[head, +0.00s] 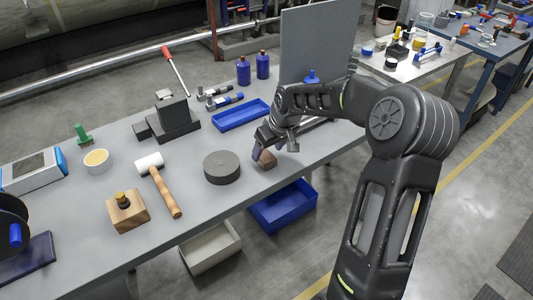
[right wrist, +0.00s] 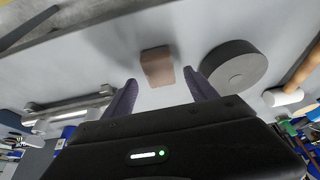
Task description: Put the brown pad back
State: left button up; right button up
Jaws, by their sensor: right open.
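The brown pad (head: 267,158) is a small block lying on the grey workbench near its front edge, just right of a dark grey disc (head: 222,167). In the right wrist view, the brown pad (right wrist: 157,66) lies beyond and between the two open fingers (right wrist: 158,97). The fingers are apart and nothing is between their tips. The dark disc (right wrist: 235,65) is close beside one finger there. My left gripper does not show.
A blue tray (head: 240,116) lies on the bench behind my gripper. A wooden mallet (head: 160,185) and a wooden block (head: 127,211) lie to the left. A blue bin (head: 283,206) and a pale bin (head: 211,247) are below the front edge. A grey panel (head: 315,42) stands behind.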

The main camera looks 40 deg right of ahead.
jog(key=v, duration=0.9)
jog(key=shift+b, duration=0.35)
jog(key=shift+r, duration=0.1)
